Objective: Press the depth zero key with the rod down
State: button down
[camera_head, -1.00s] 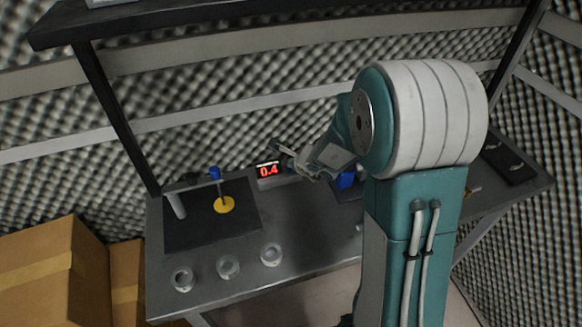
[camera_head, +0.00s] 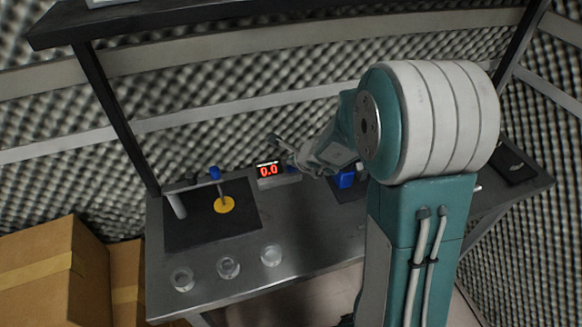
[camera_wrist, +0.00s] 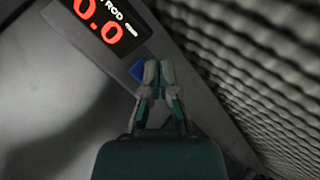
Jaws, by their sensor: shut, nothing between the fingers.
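The readout box (camera_head: 268,170) at the back of the bench shows red digits reading 0.0. In the wrist view the readout (camera_wrist: 103,25) carries the word ROD. A blue key (camera_wrist: 137,70) sits beside the digits, partly hidden by my fingertips. My gripper (camera_head: 280,143) is near the readout; in the wrist view its fingers (camera_wrist: 159,66) are shut together and empty, beside the key in the picture. Whether they touch it cannot be told. The rod (camera_head: 221,190) stands under a blue cap (camera_head: 214,173), its lower end at a yellow disc (camera_head: 224,205).
The rod stand sits on a dark mat (camera_head: 185,235). Several clear glass jars (camera_head: 228,267) stand along the bench's front. A blue object (camera_head: 345,179) lies right of the readout. Cardboard boxes (camera_head: 40,270) are at left. A shelf (camera_head: 190,25) hangs overhead.

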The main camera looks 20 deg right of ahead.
aim_at(293, 169)
jog(key=shift+r, duration=2.55)
jog(key=shift+r, duration=0.1)
jog(key=s+a+r+n+g+y, duration=0.1)
jog(key=s+a+r+n, duration=0.2)
jog(key=s+r+n, duration=0.25)
jog(key=s+a+r+n+y, duration=0.1)
jog(key=s+a+r+n, duration=0.2)
jog(key=s+r+n, duration=0.3)
jog(key=s+d+n+g+h, duration=0.1)
jog(key=s+d+n+h, duration=0.1)
jog(key=s+n, duration=0.4)
jog(key=s+d+n+g+h, duration=0.1)
jog(key=s+d+n+h, duration=0.1)
jog(key=s+n, duration=0.4)
jog(key=s+d, duration=0.1)
jog(key=s, duration=0.4)
jog(key=shift+s+d+r, duration=0.15)
jog(key=shift+s+d, duration=0.05)
jog(key=shift+s, duration=0.15)
